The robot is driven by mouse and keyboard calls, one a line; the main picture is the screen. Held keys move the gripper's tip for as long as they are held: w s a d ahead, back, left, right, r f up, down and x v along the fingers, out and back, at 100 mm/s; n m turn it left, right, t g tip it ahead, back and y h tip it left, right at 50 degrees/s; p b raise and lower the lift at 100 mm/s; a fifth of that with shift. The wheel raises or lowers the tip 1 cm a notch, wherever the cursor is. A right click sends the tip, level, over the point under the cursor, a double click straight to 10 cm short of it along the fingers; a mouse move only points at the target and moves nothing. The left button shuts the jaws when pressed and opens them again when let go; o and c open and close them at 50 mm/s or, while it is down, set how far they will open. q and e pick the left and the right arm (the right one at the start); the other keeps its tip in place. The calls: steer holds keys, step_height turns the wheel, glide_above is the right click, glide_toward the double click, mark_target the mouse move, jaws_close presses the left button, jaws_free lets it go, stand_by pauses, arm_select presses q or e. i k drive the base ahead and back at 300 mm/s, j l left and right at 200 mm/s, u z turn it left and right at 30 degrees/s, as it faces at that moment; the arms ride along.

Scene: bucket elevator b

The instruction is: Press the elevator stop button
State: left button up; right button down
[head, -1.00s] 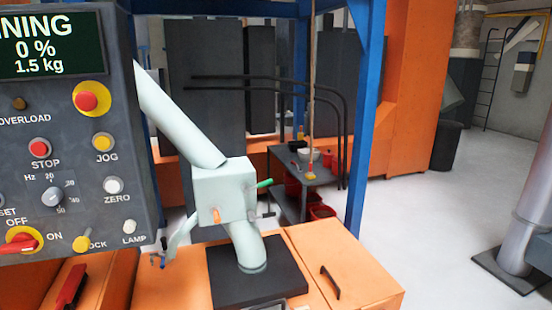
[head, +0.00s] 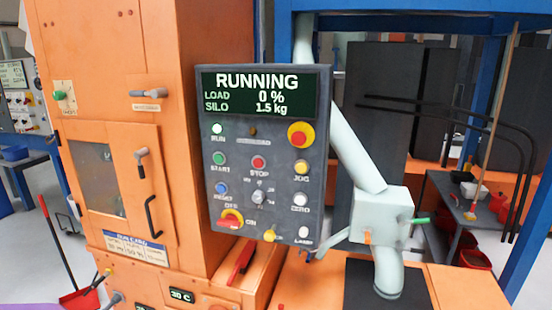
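The control panel (head: 262,150) is a dark grey box in the middle of the head view. Its screen (head: 256,94) reads RUNNING, load 0 %, silo 1.5 kg. The red stop button (head: 258,162) sits in the middle of the panel, with the word STOP below it. The green start button (head: 219,158) is to its left and the yellow jog button (head: 301,167) to its right. A larger red button on a yellow ring (head: 300,134) is at the upper right of the panel. Neither of my grippers shows in the view.
An orange cabinet (head: 120,60) with a windowed door and black handle stands left of the panel. A pale green chute (head: 382,215) is to its right. A red dustpan (head: 78,298) lies at lower left. A grey shelf (head: 470,205) stands behind at right.

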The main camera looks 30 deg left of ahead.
mark_target(258, 163)
steer(key=k+j+u, duration=0.1)
steer(key=u, duration=1)
